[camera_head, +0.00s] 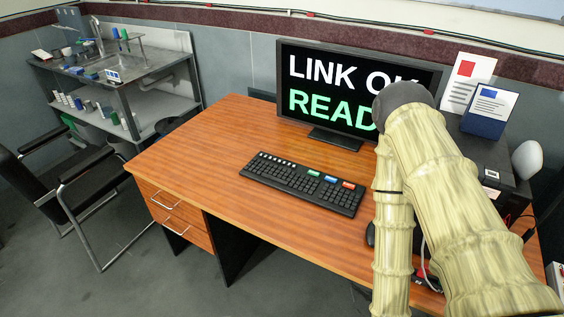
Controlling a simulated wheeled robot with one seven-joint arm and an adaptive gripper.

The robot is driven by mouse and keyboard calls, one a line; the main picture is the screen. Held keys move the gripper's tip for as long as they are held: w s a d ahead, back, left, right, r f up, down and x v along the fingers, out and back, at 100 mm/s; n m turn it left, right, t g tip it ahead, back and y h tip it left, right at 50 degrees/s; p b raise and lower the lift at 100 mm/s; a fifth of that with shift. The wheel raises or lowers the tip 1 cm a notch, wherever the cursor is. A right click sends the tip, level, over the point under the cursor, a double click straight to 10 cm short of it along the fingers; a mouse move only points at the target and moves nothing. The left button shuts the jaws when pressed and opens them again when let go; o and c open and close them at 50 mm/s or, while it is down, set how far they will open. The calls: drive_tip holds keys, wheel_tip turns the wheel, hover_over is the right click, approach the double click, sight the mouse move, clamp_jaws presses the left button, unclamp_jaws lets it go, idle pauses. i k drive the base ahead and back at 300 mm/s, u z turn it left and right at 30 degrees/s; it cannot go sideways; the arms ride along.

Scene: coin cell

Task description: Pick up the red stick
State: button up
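I cannot clearly make out a red stick. A small red and dark item (428,281) shows on the right part of the desk, partly hidden behind my arm, and I cannot tell what it is. My pale, bamboo-patterned arm rises from the lower right, bends at a dark joint near the monitor and comes down over the desk toward the bottom edge. My gripper itself is not in view.
A wooden desk (190,140) holds a black keyboard (302,183), a monitor (335,92) reading "LINK" and "READ", and a dark box (486,155) at right. The desk's left part is clear. A black chair (75,190) and sink bench (125,75) stand left.

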sight(419, 274)
drive_tip(key=z, duration=1.2)
